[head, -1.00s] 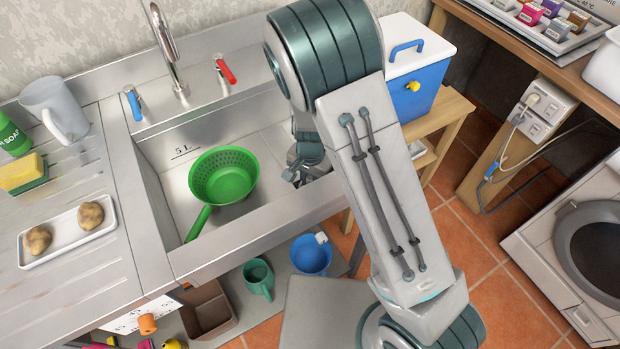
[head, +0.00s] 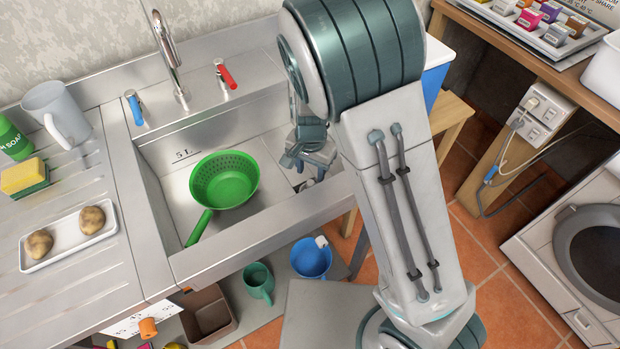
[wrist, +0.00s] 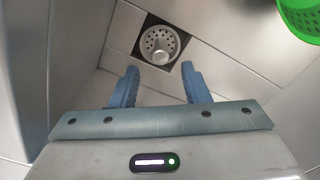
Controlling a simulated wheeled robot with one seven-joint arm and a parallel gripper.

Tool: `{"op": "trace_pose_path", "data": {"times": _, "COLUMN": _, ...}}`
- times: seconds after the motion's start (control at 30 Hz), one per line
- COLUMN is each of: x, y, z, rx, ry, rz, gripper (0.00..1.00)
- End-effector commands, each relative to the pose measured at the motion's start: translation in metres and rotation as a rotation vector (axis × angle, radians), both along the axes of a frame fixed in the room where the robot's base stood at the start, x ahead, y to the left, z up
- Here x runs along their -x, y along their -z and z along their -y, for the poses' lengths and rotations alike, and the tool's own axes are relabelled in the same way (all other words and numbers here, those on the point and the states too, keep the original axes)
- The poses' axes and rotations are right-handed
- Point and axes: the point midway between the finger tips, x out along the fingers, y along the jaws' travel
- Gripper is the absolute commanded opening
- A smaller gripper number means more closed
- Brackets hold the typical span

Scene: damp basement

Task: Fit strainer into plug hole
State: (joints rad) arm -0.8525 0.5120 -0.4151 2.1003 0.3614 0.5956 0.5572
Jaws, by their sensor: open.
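The strainer (wrist: 160,45) is a round metal disc with holes and a raised knob. In the wrist view it lies over the dark square plug hole (wrist: 141,57) in the sink floor. I cannot tell whether it is seated or merely resting there. My gripper (wrist: 160,68) is open, with nothing between its two blue-grey fingers. The strainer appears just beyond the fingertips, apart from them. In the head view my gripper (head: 308,162) is down inside the right part of the steel sink (head: 172,190), and it partly hides the plug hole area.
A green colander (head: 224,180) lies in the sink left of my gripper, its handle towards the front-left; its edge shows in the wrist view (wrist: 301,18). The tap (head: 168,55) stands behind. Sink walls surround my gripper. The drainboard holds a jug (head: 57,112) and potato tray (head: 68,236).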

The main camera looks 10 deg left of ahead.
Motion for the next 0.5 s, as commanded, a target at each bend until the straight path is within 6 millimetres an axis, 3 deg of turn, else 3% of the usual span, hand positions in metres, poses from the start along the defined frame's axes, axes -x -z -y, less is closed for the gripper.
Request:
{"op": "trace_pose_path", "data": {"times": 0.2, "x": 0.000, "y": -0.039, "z": -0.001, "rx": -0.002, "ry": -0.001, "rz": 0.002, "gripper": 0.42}}
{"op": "trace_pose_path", "data": {"times": 0.5, "x": 0.000, "y": -0.054, "z": 0.000, "rx": 0.001, "ry": 0.000, "rz": 0.000, "gripper": 0.42}}
